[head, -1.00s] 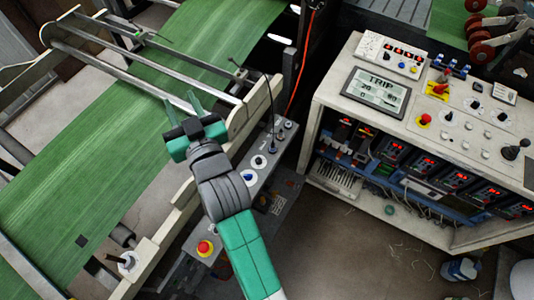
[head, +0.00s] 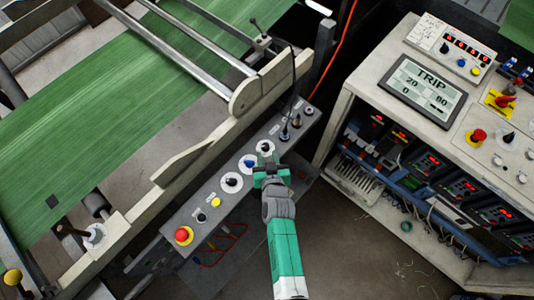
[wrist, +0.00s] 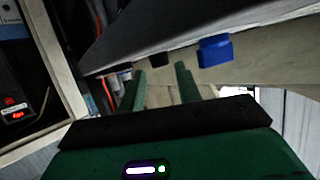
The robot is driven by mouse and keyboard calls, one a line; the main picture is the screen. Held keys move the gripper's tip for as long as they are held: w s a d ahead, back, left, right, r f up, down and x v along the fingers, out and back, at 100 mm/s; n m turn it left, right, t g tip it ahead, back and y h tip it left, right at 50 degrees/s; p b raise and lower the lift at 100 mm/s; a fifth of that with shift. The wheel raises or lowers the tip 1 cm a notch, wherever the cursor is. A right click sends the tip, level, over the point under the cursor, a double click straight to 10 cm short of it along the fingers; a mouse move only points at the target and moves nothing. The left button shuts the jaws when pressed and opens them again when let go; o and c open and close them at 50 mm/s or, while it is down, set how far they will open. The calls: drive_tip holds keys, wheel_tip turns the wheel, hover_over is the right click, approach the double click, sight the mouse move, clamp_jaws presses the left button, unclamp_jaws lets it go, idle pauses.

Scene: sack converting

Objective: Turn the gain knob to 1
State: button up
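A slanted grey control strip (head: 190,210) on the machine's side carries several knobs; their labels are too small to read, so I cannot tell which is the gain knob. A black knob on a white dial (head: 265,147) lies just beyond my gripper (head: 267,162). A blue knob on a white dial (head: 249,162) is beside it, and another black knob (head: 231,183) sits lower left. In the wrist view my gripper (wrist: 160,88) is open, its green fingers apart with nothing between them. A black knob (wrist: 158,60) is ahead between the fingertips, the blue knob (wrist: 214,50) to their right.
A red emergency button (head: 183,235) and a yellow button (head: 216,203) share the strip. Upright switches (head: 284,133) stand at its upper end. An orange cable (head: 337,55) hangs behind. Floor between is clear.

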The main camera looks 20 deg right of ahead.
sight(265, 147)
drive_tip(key=shift+b+x, duration=0.4)
drive_tip(key=shift+x, duration=1.05)
drive_tip(key=shift+c, duration=0.4)
